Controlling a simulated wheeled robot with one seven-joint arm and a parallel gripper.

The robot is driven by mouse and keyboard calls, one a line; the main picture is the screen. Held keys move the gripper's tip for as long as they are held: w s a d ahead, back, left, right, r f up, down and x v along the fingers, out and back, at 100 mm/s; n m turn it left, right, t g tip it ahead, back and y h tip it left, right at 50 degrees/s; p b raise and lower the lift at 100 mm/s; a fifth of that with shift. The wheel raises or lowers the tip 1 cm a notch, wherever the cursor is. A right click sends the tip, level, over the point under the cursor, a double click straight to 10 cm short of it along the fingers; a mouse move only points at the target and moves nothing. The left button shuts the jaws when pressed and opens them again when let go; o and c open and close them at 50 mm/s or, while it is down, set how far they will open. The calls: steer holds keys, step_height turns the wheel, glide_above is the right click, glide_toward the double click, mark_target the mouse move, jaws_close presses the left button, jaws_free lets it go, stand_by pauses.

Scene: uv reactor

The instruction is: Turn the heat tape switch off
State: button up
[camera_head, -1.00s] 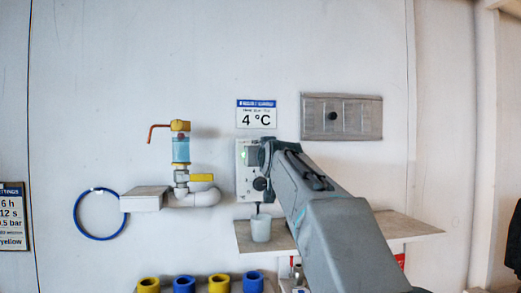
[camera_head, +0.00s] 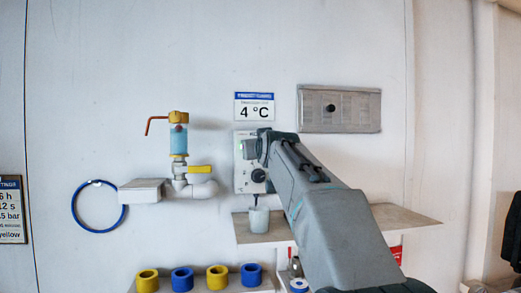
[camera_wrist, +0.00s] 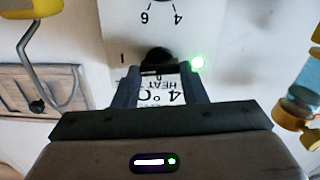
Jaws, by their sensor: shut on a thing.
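The heat tape control box (camera_head: 242,184) is a white panel on the wall with a black round dial (camera_head: 258,175) low on it. In the wrist view the panel (camera_wrist: 200,22) appears upside down, with dial numbers 6 and 4 and an "I" mark. A small dark switch (camera_wrist: 155,56) sits between my fingertips, and a green lamp (camera_wrist: 197,62) beside it is lit. My gripper (camera_wrist: 157,72) is shut on this switch; it also shows at the box's upper part in the head view (camera_head: 261,147). The fingers partly hide the switch, so its exact position is unclear.
A "4 °C" sign (camera_head: 254,107) hangs above the box, and a grey wall panel (camera_head: 339,108) is at upper right. A cup (camera_head: 259,219) sits on a shelf (camera_head: 400,219) below.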

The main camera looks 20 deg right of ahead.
steer(key=shift+a+f+n+b, duration=0.15)
steer(key=shift+n+b, duration=1.15)
steer(key=shift+n, duration=2.8)
steer(key=shift+a+f+n+b, duration=0.1)
steer(key=shift+n+b, duration=1.2)
steer(key=shift+n, duration=3.1)
steer(key=o, duration=1)
steer(key=b+v, duration=0.5)
steer(key=v, duration=0.8)
steer(key=shift+s, duration=0.4)
